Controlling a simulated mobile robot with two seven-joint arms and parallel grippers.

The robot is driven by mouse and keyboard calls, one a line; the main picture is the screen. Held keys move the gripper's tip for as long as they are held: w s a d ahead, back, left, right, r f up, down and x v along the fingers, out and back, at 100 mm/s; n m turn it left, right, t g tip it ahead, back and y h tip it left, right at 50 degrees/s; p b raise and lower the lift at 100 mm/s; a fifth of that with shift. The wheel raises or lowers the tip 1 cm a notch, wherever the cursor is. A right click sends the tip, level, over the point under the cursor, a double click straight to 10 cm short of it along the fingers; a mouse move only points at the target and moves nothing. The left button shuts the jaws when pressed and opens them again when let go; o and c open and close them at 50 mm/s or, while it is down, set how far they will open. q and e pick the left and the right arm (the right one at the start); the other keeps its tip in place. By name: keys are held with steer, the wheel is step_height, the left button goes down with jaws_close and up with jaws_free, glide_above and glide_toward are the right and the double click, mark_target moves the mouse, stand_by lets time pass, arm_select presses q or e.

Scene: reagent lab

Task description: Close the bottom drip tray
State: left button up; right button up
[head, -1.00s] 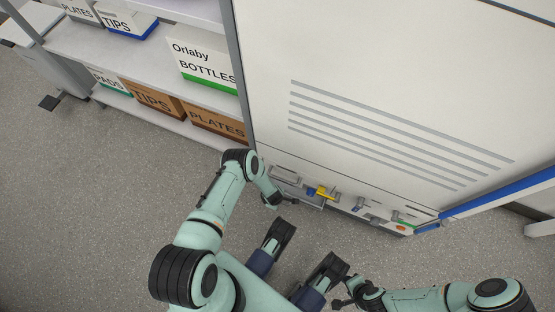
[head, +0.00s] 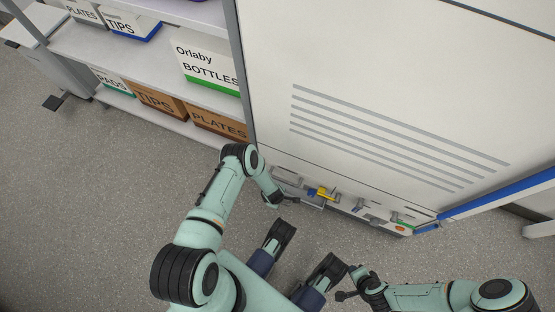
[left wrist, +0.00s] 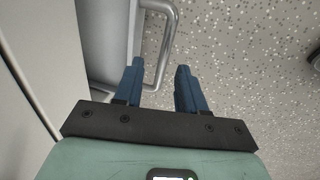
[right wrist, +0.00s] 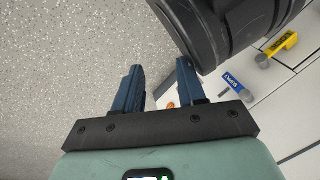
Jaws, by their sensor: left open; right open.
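The bottom drip tray (head: 308,202) is a grey tray low on the front of the white cabinet, standing out from it. In the left wrist view its grey side (left wrist: 105,40) and bent metal handle (left wrist: 165,60) show at the top. My left gripper (head: 289,201) is beside the tray at the cabinet's base. Its blue fingers (left wrist: 158,80) are open, with the handle's lower end appearing between them; I cannot tell if they touch. My right gripper (head: 343,294) is open and empty above the floor, apart from the cabinet; its fingers also show in the right wrist view (right wrist: 158,78).
The white cabinet (head: 390,90) carries a yellow lever (head: 325,193), a blue supply handle (right wrist: 237,86) and an orange button (right wrist: 171,105) near its base. Shelves with labelled boxes (head: 208,62) stand at left. The speckled floor (head: 80,215) is clear at left.

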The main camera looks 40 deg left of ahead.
arm_select(q)
step_height(320, 180, up, 10)
steer(key=s+p, duration=0.1)
steer(key=p, duration=0.2)
steer(key=shift+s+d+p, duration=0.2)
steer(key=shift+s+p, duration=0.15)
steer(key=shift+p, duration=0.05)
arm_select(e)
step_height(320, 180, up, 6)
steer(key=s+a, duration=0.1)
steer(key=a, duration=0.1)
steer(key=shift+s+a+n+y, duration=0.2)
steer(key=shift+a+n+y, duration=0.1)
steer(key=shift+a, duration=0.05)
